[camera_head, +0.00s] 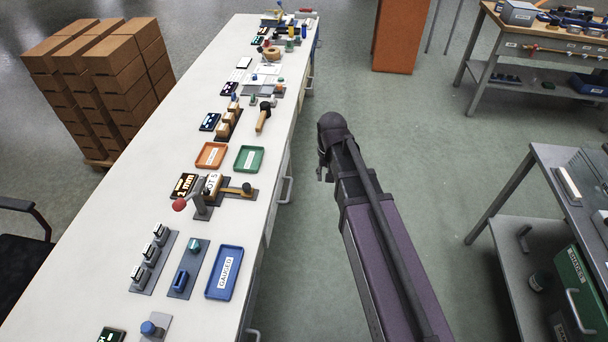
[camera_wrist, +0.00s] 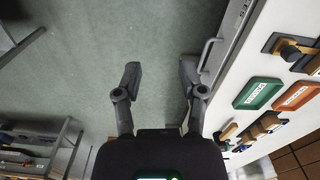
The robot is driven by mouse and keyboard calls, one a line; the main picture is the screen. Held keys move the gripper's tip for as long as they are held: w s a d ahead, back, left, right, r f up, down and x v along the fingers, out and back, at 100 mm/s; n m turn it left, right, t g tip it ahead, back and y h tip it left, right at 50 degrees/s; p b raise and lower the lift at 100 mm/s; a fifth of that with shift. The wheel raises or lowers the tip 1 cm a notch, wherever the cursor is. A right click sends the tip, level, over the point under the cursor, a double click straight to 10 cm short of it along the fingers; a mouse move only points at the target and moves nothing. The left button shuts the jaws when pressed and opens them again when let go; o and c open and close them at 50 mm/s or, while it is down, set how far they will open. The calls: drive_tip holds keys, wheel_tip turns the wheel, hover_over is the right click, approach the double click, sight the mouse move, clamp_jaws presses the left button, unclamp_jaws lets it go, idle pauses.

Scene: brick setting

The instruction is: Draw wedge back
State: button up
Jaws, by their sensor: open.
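My gripper (camera_wrist: 160,78) is open and empty, its two fingers spread over the bare floor in the wrist view. In the head view my gripper (camera_head: 324,168) hangs over the aisle, right of the white bench and apart from everything on it. A fixture on the bench has a grey post (camera_head: 202,204), a lever with a red ball (camera_head: 180,204) and a wooden bar with a dark knob (camera_head: 247,189) on its right. A display marked 2 mm (camera_head: 184,186) stands beside it. Which part is the wedge I cannot tell for certain. A wooden piece on a dark plate (camera_wrist: 289,47) shows at the wrist view's upper right.
The white bench (camera_head: 110,240) carries an orange tray (camera_head: 211,145), a green tray (camera_head: 258,159), a blue tray (camera_head: 237,273) and several small fixtures. Bench drawer handles (camera_head: 287,190) stick out into the aisle. The floor (camera_head: 420,130) is clear; grey tables stand at right.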

drive_tip(key=shift+s+d, duration=0.75)
drive_tip(key=shift+d, duration=0.35)
clamp_jaws()
drive_tip(key=s+d, duration=0.8)
drive_tip(key=d, duration=0.3)
drive_tip(key=shift+s+d+m, duration=0.25)
drive_tip(key=shift+s+m, duration=0.05)
